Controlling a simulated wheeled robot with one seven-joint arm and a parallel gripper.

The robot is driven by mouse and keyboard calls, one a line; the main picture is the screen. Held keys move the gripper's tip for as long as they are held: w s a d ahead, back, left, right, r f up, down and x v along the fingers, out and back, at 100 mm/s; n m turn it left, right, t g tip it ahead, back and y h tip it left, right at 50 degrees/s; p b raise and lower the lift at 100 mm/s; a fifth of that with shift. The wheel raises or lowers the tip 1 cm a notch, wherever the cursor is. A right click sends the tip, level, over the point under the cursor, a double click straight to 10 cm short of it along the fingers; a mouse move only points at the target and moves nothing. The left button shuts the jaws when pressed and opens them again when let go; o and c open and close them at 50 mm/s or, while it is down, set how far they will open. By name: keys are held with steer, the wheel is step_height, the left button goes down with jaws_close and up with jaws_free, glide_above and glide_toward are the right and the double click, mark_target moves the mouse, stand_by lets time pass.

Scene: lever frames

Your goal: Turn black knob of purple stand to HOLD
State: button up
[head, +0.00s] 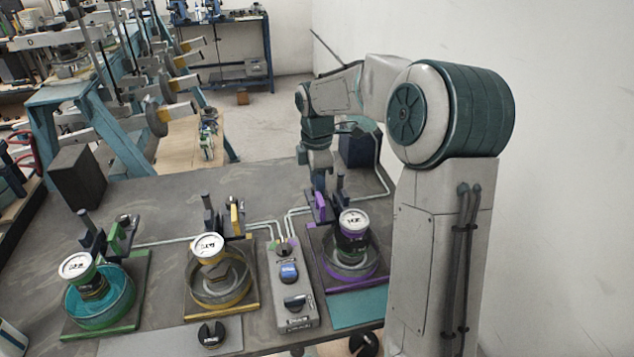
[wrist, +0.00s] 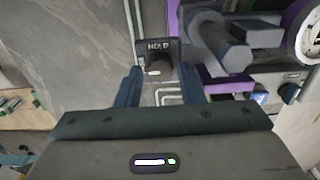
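The purple stand (head: 357,284) stands at the right of the bench in the head view, with a purple clamp piece at its back and a white-dialled black unit (head: 354,222) on it. My gripper (head: 318,178) points down just behind that clamp. In the wrist view my gripper (wrist: 158,75) is open, its two fingers apart. A small black part with a label that seems to read HOLD (wrist: 157,48) and a pale mark sits between and just beyond the fingertips. I cannot tell whether the fingers touch it. The black knob is not clear in the head view.
A dark cylinder and purple frame (wrist: 222,45) are close to the right finger. A grey control box (head: 290,290) with a blue knob stands left of the purple stand. Yellow (head: 220,290) and green (head: 105,310) stands are farther left. Pale pipes run along the bench.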

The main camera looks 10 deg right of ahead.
steer(key=shift+f, duration=0.45)
steer(key=shift+c, duration=0.3)
steer(key=c, duration=0.6)
steer(key=shift+c, duration=0.2)
